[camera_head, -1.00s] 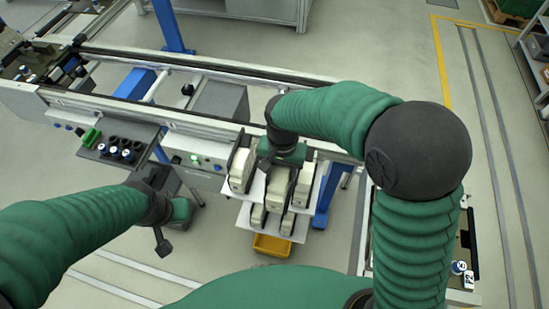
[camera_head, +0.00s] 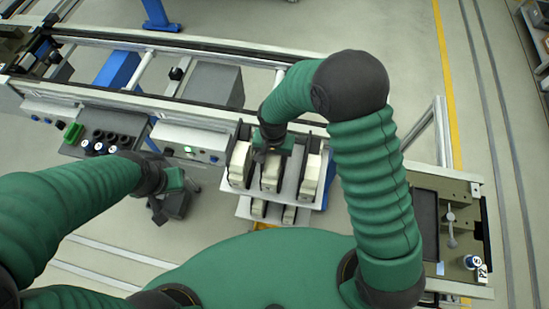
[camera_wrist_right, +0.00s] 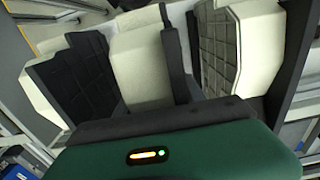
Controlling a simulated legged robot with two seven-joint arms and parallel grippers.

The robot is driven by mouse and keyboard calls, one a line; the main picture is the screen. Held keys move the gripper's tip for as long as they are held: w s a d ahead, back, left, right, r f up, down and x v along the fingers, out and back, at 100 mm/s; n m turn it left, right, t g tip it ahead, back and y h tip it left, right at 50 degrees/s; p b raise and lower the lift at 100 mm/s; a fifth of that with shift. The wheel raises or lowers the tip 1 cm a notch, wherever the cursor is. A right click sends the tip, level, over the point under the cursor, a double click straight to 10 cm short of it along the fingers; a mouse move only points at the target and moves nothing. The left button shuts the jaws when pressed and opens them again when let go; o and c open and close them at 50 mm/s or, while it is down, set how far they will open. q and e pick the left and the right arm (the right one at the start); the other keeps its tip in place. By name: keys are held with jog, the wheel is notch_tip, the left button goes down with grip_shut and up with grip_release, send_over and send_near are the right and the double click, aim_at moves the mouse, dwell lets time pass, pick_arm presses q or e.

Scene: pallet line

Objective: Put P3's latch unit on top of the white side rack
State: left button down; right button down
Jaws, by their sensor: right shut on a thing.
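The white side rack (camera_head: 240,211) has an upper and a lower shelf holding cream-and-black latch units. On the upper shelf stand a left unit (camera_head: 239,165), a middle unit (camera_head: 271,173) and a right unit (camera_head: 310,178). My right gripper (camera_head: 270,154) is shut on the middle unit, at its top; the wrist view shows its cream body (camera_wrist_right: 145,65) between dark parts. The unit appears upright at the shelf; contact below is hidden. My left gripper (camera_head: 170,207) hangs in front of the conveyor, away from the rack; its jaw opening is unclear.
A dark tray with blue-white caps and a green part (camera_head: 73,133) is mounted left of the rack. Control boxes (camera_head: 190,145) line the conveyor frame (camera_head: 215,110). A fixture with a label that seems to read P2 (camera_head: 482,270) stands at right.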

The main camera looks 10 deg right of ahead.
jog(key=shift+w+a+f, duration=0.15)
jog(key=shift+a+f, duration=0.05)
jog(key=shift+f, duration=0.3)
jog(key=shift+w+a+f, duration=0.1)
jog(key=shift+a+f, duration=0.05)
jog(key=shift+f, duration=0.3)
jog(key=shift+s+d+r, duration=0.1)
jog(key=shift+s, duration=0.05)
jog(key=shift+s+d, duration=0.1)
jog(key=shift+d, duration=0.05)
jog(key=c, duration=1)
grip_release()
jog(key=shift+d, duration=0.2)
jog(key=shift+o, duration=1.2)
pick_arm(q)
jog(key=shift+w, duration=0.15)
pick_arm(e)
jog(key=shift+o, duration=0.3)
